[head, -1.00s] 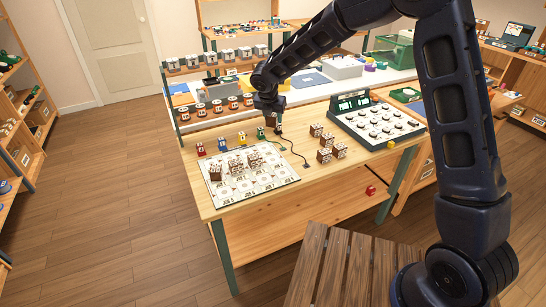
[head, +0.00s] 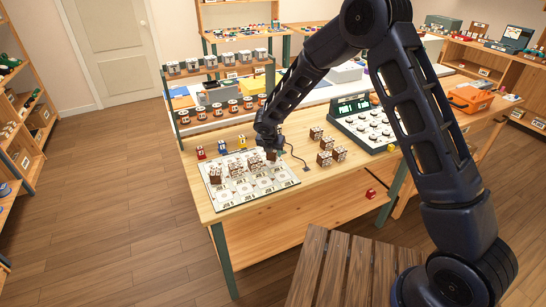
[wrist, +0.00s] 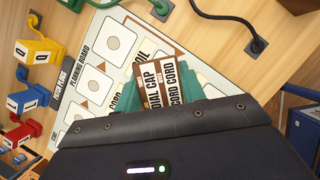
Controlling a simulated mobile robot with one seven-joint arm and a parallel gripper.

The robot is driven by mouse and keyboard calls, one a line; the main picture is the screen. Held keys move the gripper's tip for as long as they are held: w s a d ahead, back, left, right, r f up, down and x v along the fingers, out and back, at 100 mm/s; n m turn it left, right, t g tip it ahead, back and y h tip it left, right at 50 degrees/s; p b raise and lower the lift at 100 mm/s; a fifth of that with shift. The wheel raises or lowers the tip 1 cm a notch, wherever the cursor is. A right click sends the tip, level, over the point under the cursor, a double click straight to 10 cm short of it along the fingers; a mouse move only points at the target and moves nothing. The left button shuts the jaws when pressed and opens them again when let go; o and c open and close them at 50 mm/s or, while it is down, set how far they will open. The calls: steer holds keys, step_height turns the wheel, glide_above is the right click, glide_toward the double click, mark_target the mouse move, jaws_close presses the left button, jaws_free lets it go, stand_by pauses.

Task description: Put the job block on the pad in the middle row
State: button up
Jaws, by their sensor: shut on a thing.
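My gripper (wrist: 160,98) is shut on a brown-and-white job block (wrist: 160,84), held between its teal fingers in the wrist view. Its labels read "DIAL CAP" and "CORD CORD". In the head view my gripper (head: 271,152) is over the far right corner of the white planning board (head: 215,200). The board has rows of pads, each with a pale circle; a bare pad (wrist: 108,42) shows in the wrist view. Several brown-and-white blocks (head: 216,173) stand on the board's far part. My gripper body hides much of the board in the wrist view.
Several loose blocks (head: 325,158) stand right of the board. Coloured plugs, red (head: 200,152), blue (head: 222,146) and yellow (head: 241,142), line its far edge. A black cord (head: 300,160) lies to its right. A green console (head: 365,120) stands at the back right.

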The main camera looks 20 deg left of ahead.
steer(key=shift+f, duration=1.3)
steer(key=o, duration=1)
steer(key=shift+f, duration=0.15)
steer(key=v, duration=1.2)
steer(key=shift+w+d+r, duration=0.1)
steer(key=shift+r, duration=0.15)
